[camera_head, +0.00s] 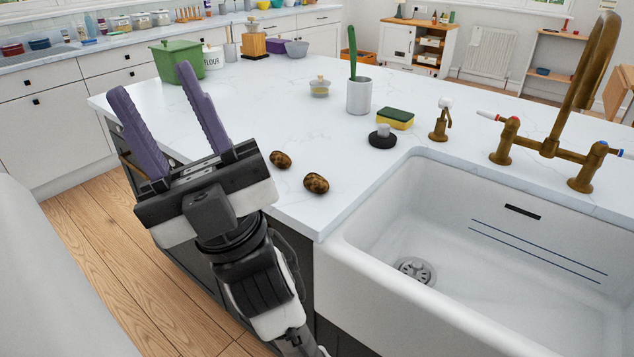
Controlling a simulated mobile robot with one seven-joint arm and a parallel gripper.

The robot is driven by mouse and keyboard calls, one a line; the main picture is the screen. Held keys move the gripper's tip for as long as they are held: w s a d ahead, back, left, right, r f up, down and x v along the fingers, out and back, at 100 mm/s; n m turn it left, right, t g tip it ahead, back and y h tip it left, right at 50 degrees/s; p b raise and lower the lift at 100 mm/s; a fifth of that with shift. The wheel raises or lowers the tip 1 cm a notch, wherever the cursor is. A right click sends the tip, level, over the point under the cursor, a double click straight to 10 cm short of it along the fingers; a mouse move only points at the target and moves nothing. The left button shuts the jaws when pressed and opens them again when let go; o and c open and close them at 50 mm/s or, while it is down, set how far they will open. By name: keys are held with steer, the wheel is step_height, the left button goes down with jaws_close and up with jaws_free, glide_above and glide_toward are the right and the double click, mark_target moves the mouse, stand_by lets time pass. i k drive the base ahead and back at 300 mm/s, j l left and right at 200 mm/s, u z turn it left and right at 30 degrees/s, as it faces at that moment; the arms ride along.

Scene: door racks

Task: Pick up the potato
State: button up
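Two brown potatoes lie on the white countertop near its front edge, left of the sink. One potato (316,183) is nearer the sink. The other, smaller-looking potato (281,159) lies a little behind and to the left. My gripper (155,82) is at the left of the view, with its two purple fingers spread wide apart and nothing between them. It points up and away, over the left edge of the counter. Both potatoes are just right of the gripper's body, apart from the fingers.
The white countertop (280,100) holds a green container (178,60), a grey cup (359,96) with a green utensil, a sponge (396,118), a black scrubber (382,138) and a soap dispenser (441,120). A white sink (470,240) with a brass faucet (585,80) is at right.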

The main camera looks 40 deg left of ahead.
mark_target(314, 181)
steer(key=j+u, duration=0.25)
steer(key=j, duration=0.65)
steer(key=i+j+u, duration=0.1)
steer(key=j+u, duration=0.15)
steer(key=j, duration=0.6)
steer(key=k+j, duration=0.1)
steer(key=i, duration=0.1)
